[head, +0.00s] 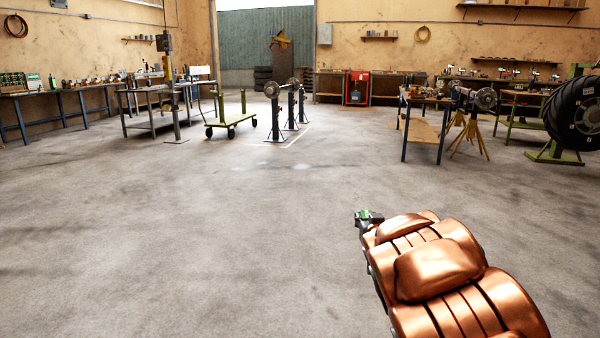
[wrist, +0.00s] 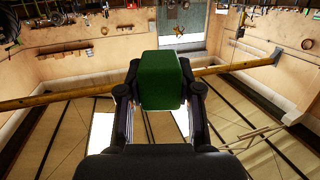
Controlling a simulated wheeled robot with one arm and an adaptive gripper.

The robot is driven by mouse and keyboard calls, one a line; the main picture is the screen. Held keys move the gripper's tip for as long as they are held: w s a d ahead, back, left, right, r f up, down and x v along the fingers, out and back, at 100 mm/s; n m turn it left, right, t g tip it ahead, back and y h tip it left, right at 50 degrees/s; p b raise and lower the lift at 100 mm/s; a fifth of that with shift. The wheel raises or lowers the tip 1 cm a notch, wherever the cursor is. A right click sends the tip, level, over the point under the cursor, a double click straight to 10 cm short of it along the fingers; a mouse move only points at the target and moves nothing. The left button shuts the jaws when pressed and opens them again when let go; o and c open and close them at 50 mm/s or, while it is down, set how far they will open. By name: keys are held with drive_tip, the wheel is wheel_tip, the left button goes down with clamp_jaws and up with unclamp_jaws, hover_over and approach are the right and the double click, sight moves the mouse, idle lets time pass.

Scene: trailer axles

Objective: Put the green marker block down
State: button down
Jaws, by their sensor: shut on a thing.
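The green marker block (wrist: 162,82) sits between the two dark fingers of my gripper (wrist: 160,92) in the wrist view. My gripper is shut on it, with a finger against each side. In the head view a small green patch of the block (head: 365,214) shows at the end of my copper-coloured arm, with my gripper (head: 370,217) mostly hidden behind the arm. The block is held up in the air over open floor, far from any bench.
Wide bare concrete floor (head: 200,210) lies ahead. Further back stand a green cart (head: 231,122), axle stands (head: 292,115), a left workbench (head: 150,120), a wooden-topped table (head: 426,97) and a large tyre (head: 575,113) at right. A red cabinet (head: 357,88) stands by the back wall.

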wheel_tip(320, 180, up, 35)
drive_tip(key=p, duration=3.4)
drive_tip(key=s+f+m+h, duration=0.2)
drive_tip(key=s+m+h, duration=0.1)
drive_tip(key=s, duration=0.7)
drive_tip(key=shift+s+f+g+h, duration=0.35)
drive_tip(key=shift+s+g+h, duration=0.05)
drive_tip(key=shift+h, duration=0.5)
